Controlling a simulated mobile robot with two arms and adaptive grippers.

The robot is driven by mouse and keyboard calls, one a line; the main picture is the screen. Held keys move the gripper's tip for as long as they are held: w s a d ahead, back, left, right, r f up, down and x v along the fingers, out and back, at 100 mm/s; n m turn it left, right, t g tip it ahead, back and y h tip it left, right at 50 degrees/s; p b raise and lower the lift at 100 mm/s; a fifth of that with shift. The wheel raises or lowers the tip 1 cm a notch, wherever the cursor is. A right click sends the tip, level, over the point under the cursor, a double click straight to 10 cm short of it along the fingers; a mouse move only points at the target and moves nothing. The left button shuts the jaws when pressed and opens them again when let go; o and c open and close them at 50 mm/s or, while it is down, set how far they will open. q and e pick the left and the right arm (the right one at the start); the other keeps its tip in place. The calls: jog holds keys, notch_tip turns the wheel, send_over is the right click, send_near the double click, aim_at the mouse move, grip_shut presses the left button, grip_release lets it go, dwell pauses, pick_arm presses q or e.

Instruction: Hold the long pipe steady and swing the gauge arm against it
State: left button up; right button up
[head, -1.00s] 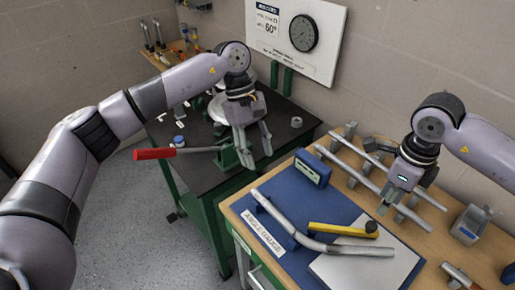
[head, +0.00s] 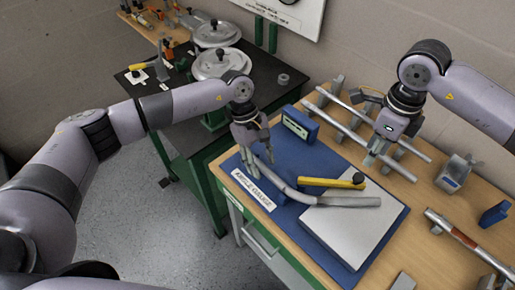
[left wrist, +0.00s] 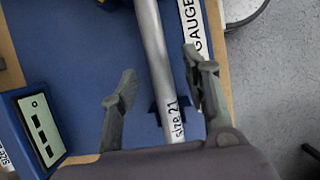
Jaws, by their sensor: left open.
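A long grey bent pipe (head: 345,201) lies across the blue angle gauge board (head: 400,218), its far leg running under my left gripper. The yellow gauge arm (head: 328,183), with a black knob, lies beside the pipe's near leg; whether they touch is unclear. My left gripper (head: 257,162) is open above the far leg. In the left wrist view the pipe (left wrist: 152,50), marked "size 21", runs between the spread fingers (left wrist: 160,90), apart from both. My right gripper (head: 378,163) is over the straight pipes at the back; its grip is unclear.
A blue display box (head: 300,124) stands at the board's back edge. Straight pipes (head: 345,122) lie on supports behind it. A grey clamp block (head: 453,172) and another pipe (head: 470,245) are at right. A dark bench (head: 165,115) with round lids stands at left.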

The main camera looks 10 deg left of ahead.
pick_arm(q)
jog(key=shift+d+f, duration=0.1)
jog(key=shift+f, duration=0.15)
jog(key=shift+c, duration=0.5)
grip_shut()
